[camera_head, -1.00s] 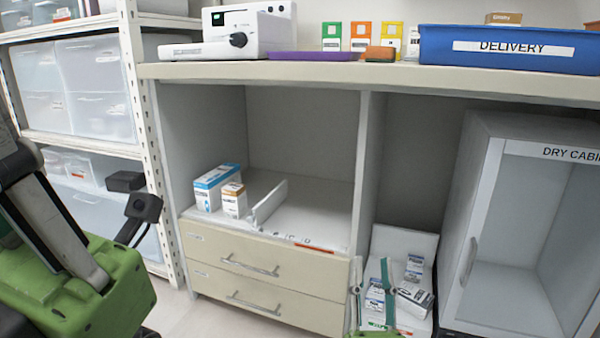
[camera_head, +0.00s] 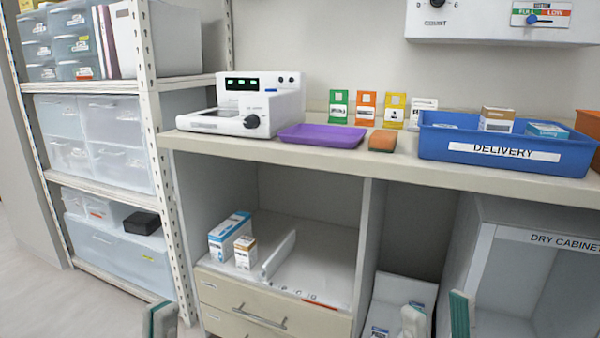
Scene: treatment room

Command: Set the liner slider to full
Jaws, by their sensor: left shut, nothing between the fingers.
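A white wall unit (camera_head: 455,24) is at the top right, cut off by the frame. It carries a slider plate with a green FULL part on the left and a red LOW part on the right. My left gripper (camera_head: 160,318) is at the bottom left edge, shut and empty, far below the unit. My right gripper (camera_head: 437,312) is at the bottom right, its two fingers apart, in front of the lower shelf.
The counter (camera_head: 290,150) holds a white device (camera_head: 285,100), a purple tray (camera_head: 322,136), a brown sponge-like block (camera_head: 382,141), colored cards and a blue DELIVERY bin (camera_head: 440,146). A dry cabinet (camera_head: 485,262) stands below right. A shelf rack (camera_head: 165,165) stands at left.

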